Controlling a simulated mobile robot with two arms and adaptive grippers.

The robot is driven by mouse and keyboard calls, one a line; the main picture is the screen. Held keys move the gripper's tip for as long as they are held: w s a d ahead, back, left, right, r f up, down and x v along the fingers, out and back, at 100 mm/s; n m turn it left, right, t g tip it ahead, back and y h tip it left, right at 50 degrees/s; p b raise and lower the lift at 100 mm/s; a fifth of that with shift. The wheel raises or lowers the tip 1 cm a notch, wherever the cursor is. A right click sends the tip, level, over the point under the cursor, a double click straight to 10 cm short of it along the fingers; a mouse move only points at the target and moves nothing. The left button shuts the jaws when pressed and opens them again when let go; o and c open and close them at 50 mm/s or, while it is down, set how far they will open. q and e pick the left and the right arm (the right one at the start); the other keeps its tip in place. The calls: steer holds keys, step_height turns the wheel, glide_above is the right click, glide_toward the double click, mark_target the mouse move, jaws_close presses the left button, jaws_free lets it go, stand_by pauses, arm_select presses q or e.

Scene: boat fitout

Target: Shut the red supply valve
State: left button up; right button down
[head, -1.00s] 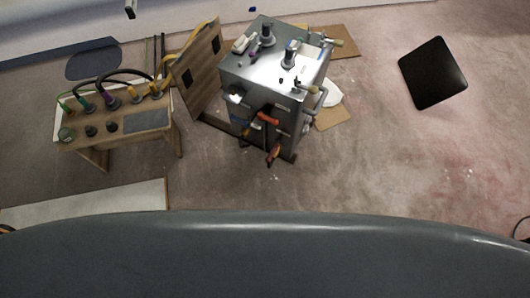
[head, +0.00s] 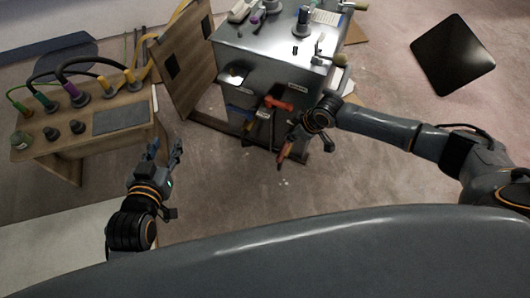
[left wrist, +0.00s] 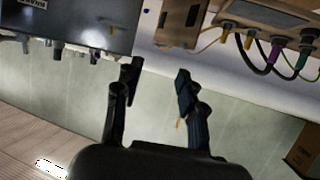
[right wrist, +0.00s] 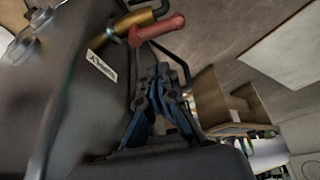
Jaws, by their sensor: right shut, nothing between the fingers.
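A red lever handle (head: 277,103) is on the front of the metal cabinet (head: 262,58). A second orange-red handle (head: 283,153) is lower, by the cabinet's base. In the right wrist view, a red handle (right wrist: 160,29) on a brass fitting (right wrist: 138,20) stands beside a label (right wrist: 103,63); I cannot tell which of the two it is. My right gripper (head: 291,135) is shut and empty in front of the cabinet; in the right wrist view its fingertips (right wrist: 160,74) are just below that handle and appear apart from it. My left gripper (head: 164,153) is open and empty, left of the cabinet.
A wooden bench (head: 65,148) with several cable connectors stands at the left. A wooden panel (head: 185,62) leans between it and the cabinet. Tools stand on the cabinet top. A black panel (head: 452,55) lies at the right.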

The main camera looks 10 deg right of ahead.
arm_select(q)
steer(key=shift+t, duration=0.7)
steer(key=r, duration=0.1)
steer(key=a+r+b, duration=0.1)
steer(key=r, duration=0.2)
steer(key=shift+s+a+r, duration=0.15)
steer(key=shift+s+r, duration=0.05)
steer(key=shift+s, duration=0.05)
arm_select(e)
steer(key=shift+s+a+f+n+g, duration=0.15)
steer(key=shift+s+a+n+g, duration=0.1)
steer(key=shift+a+n+g, duration=0.25)
steer(key=shift+f, duration=0.1)
steer(key=b, duration=0.3)
glide_above(281, 153)
step_height(281, 153, down, 5)
steer(key=shift+f, duration=0.1)
arm_select(q)
steer(key=s+r+t+h+b, duration=0.1)
steer(key=s+r+t+h, duration=0.1)
steer(key=r+t, duration=0.4)
steer(key=s+d+r+t+h+b, duration=0.1)
steer(key=r+t, duration=0.5)
steer(key=r, duration=0.6)
steer(key=shift+s+d+h, duration=0.2)
steer(key=shift+s+h, duration=0.5)
steer(key=shift+s, duration=0.3)
arm_select(e)
steer(key=shift+x, duration=2.2)
